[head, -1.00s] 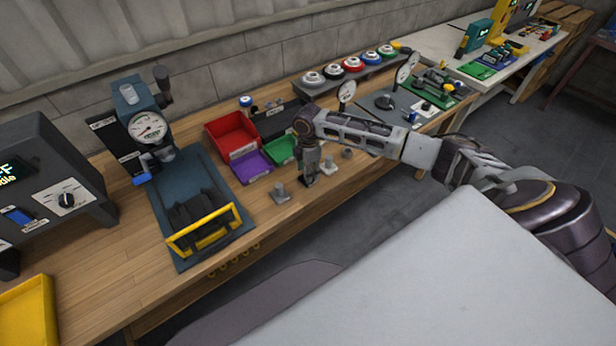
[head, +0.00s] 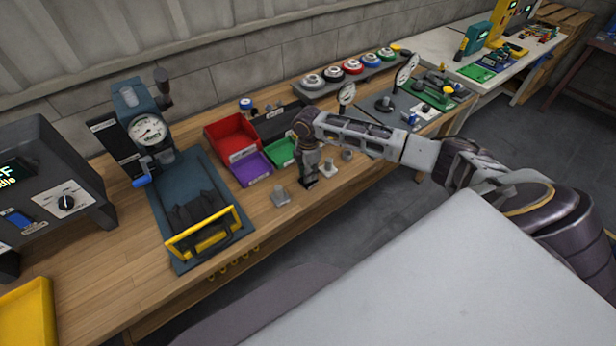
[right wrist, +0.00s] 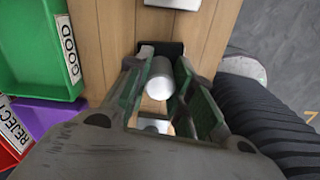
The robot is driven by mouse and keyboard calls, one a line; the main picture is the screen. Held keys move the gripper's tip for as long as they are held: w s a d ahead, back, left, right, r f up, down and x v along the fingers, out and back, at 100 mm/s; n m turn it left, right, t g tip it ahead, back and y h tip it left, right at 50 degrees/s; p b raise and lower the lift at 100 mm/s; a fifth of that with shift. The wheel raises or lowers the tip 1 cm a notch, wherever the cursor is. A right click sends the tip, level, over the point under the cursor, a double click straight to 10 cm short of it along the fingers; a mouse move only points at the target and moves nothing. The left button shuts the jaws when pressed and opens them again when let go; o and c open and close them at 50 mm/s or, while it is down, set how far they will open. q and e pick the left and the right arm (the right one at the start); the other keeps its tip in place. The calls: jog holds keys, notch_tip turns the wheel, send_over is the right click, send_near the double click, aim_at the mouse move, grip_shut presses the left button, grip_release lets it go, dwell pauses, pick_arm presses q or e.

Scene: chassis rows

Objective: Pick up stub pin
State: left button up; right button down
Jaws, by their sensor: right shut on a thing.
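The stub pin (right wrist: 158,80) is a short, light grey metal cylinder. It shows in the right wrist view between the two fingers of my right gripper (right wrist: 160,92), which is shut on it. In the head view my right gripper (head: 308,182) points down at the front of the wooden bench, and the held pin is hidden or too small to make out there. Similar grey metal parts stand on either side: one to the left (head: 281,196) and one to the right (head: 328,168). My left gripper is not in view.
Red (head: 232,138), purple (head: 252,168) and green (head: 282,151) bins stand behind and left of the gripper. A press with a gauge (head: 147,129) and a yellow-handled fixture (head: 205,237) are further left. Dial gauges (head: 406,72) stand to the right.

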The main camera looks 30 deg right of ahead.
jog(key=shift+r, duration=0.2)
jog(key=shift+r, duration=4.85)
jog(key=shift+w+r, duration=0.1)
jog(key=shift+r, duration=0.1)
jog(key=shift+r+p, duration=0.85)
jog(key=shift+r, duration=0.1)
jog(key=shift+r, duration=0.15)
